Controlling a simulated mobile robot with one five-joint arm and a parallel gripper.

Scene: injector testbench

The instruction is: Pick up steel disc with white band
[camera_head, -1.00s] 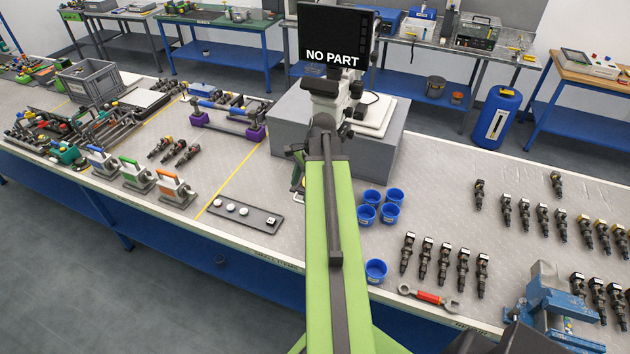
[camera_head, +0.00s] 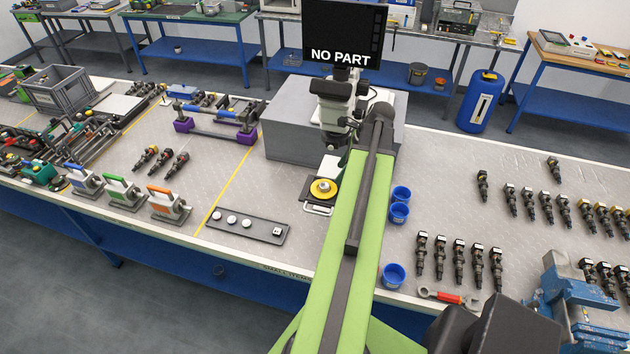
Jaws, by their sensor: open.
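A dark grey tray (camera_head: 262,231) lies near the front edge of the bench, left of my green arm. Small pale round discs stand on it: a left one (camera_head: 219,215), a middle one (camera_head: 232,219) and a right one (camera_head: 246,223). They are too small to tell which has a white band on steel. My arm reaches across the bench toward the microscope, right of the tray. My gripper is not visible.
A microscope (camera_head: 335,100) stands behind the tray, with a yellow round part (camera_head: 323,188) on its stage. Its screen (camera_head: 342,30) reads NO PART. Blue cups (camera_head: 393,276), injectors (camera_head: 459,258) and a blue vise (camera_head: 570,290) are at right. Handled clamps (camera_head: 168,205) stand at left.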

